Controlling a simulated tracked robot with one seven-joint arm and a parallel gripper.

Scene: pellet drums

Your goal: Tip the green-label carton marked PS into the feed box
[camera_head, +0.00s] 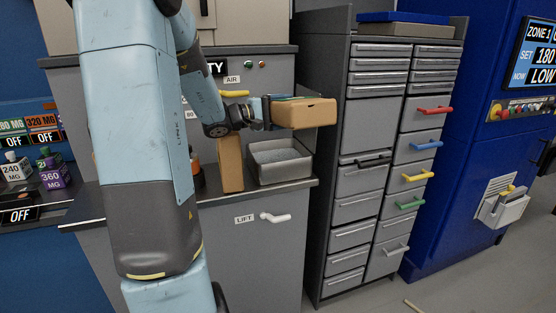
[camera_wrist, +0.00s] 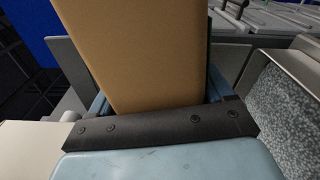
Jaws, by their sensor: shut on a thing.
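My gripper (camera_head: 268,112) is shut on a brown carton (camera_head: 306,114), which lies on its side, roughly level, above the counter. A thin strip of green shows along the carton's top edge; no PS marking is readable. In the wrist view the carton (camera_wrist: 145,55) stands between the fingers, a plain brown face toward the camera. An open metal box (camera_head: 281,178), which looks like the feed box, sits on the counter below the gripper and carton. Grey speckled pellets lie in it and also show in the wrist view (camera_wrist: 285,105).
A second brown carton (camera_head: 230,163) stands upright on the counter, just left of the metal box. A grey drawer cabinet (camera_head: 362,140) with coloured handles stands to the right. A grey cabinet with a panel rises behind the counter.

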